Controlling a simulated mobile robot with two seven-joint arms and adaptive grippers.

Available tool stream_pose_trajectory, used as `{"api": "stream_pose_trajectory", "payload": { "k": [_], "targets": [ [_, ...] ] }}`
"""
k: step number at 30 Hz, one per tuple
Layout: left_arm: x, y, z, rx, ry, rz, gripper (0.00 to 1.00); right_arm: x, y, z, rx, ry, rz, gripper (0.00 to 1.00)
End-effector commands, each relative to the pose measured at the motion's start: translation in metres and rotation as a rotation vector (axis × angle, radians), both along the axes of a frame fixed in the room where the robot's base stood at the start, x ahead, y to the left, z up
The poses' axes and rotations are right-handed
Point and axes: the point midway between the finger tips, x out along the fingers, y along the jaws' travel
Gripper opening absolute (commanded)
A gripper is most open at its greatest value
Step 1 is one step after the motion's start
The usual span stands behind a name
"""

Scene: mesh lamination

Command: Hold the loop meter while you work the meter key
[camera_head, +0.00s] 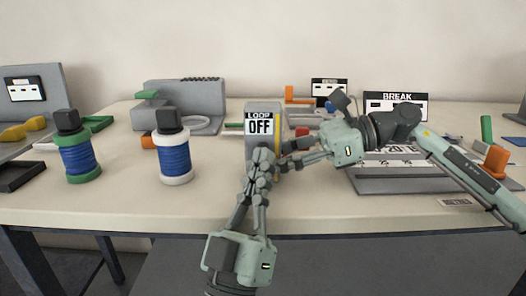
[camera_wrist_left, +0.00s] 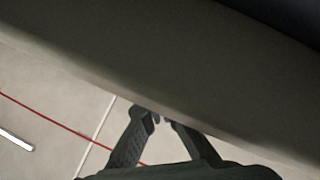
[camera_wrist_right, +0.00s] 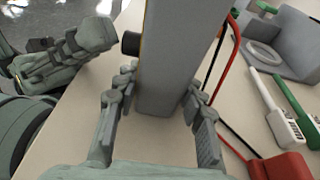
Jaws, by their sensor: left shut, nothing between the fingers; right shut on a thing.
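The loop meter (camera_head: 259,125) is a grey upright box on the table, its display reading LOOP OFF. My right gripper (camera_head: 284,156) comes from the right and is shut on the meter's body. In the right wrist view its fingers lie on either side of the grey body (camera_wrist_right: 168,70). A black knob, probably the meter key (camera_wrist_right: 131,43), sticks out from the meter's front. My left gripper (camera_head: 262,156) is shut and empty just before the meter's front, hiding the key in the head view. In the left wrist view its fingertips (camera_wrist_left: 155,117) are close together.
Two blue spools, one with green ends (camera_head: 78,155) and one with white ends (camera_head: 174,155), stand left. A grey machine (camera_head: 185,98) is behind. A BREAK panel (camera_head: 396,100) is at right. Red and black leads and a red block (camera_wrist_right: 285,166) lie beside the meter.

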Motion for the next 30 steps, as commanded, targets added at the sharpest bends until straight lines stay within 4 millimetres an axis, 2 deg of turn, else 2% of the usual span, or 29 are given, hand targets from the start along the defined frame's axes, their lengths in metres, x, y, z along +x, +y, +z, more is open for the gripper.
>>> {"api": "stream_pose_trajectory", "payload": {
  "k": [30],
  "targets": [
    [0.013, 0.001, 0.001, 0.000, 0.003, 0.003, 0.00, 0.000, 0.000, 0.002, 0.002, -0.001, 0.000, 0.11]
  ]
}}
